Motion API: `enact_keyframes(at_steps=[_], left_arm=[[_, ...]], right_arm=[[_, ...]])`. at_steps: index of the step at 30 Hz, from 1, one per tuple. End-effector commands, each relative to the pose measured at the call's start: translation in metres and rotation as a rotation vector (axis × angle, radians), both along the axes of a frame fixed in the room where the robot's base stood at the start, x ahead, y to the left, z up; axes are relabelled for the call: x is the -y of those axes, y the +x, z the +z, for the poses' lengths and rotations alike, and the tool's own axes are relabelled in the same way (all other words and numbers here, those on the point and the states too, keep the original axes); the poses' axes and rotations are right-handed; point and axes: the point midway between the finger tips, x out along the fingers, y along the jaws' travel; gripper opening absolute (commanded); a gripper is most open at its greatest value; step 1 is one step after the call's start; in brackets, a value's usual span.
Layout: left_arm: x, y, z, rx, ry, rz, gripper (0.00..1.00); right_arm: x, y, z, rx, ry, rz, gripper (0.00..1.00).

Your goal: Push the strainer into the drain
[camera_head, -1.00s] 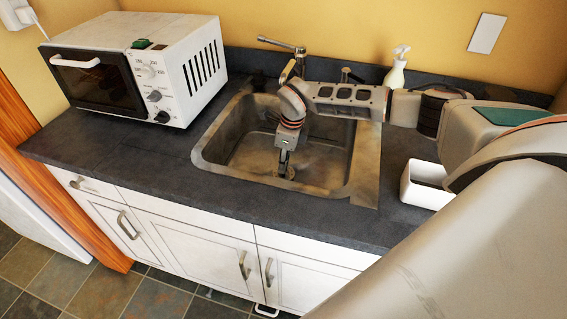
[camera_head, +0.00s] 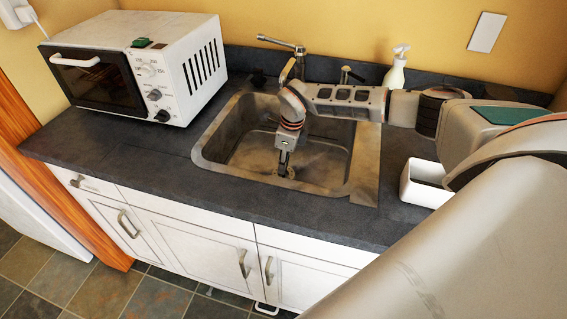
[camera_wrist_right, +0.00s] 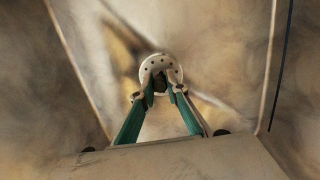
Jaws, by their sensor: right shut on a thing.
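The strainer (camera_wrist_right: 160,63) is a pale round disc with small dark holes, at the tips of my right gripper (camera_wrist_right: 160,88) in the right wrist view. My right gripper (camera_head: 284,168) points down into the sink (camera_head: 224,171) in the head view and is shut on the strainer, low near the sink floor. The strainer (camera_head: 288,176) is a small spot there, partly hidden by the fingers. The drain is hidden under the strainer and gripper, so I cannot tell whether the strainer sits in it. My left gripper is not in view.
The sink walls surround my right gripper. A faucet (camera_head: 290,48) stands behind the sink. A soap bottle (camera_head: 396,70) and a white container (camera_head: 424,184) are on the right, near my arm. A white microwave (camera_head: 135,70) stands on the left of the dark counter (camera_head: 150,160).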

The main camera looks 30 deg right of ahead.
Motion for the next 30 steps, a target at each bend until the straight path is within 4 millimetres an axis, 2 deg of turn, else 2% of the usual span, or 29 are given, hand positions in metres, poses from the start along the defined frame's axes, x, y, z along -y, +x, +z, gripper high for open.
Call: enact_keyframes(at_steps=[30], left_arm=[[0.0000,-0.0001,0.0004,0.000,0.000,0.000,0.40]], right_arm=[[0.0000,0.0000,-0.0057,0.000,0.000,0.001,0.00]])
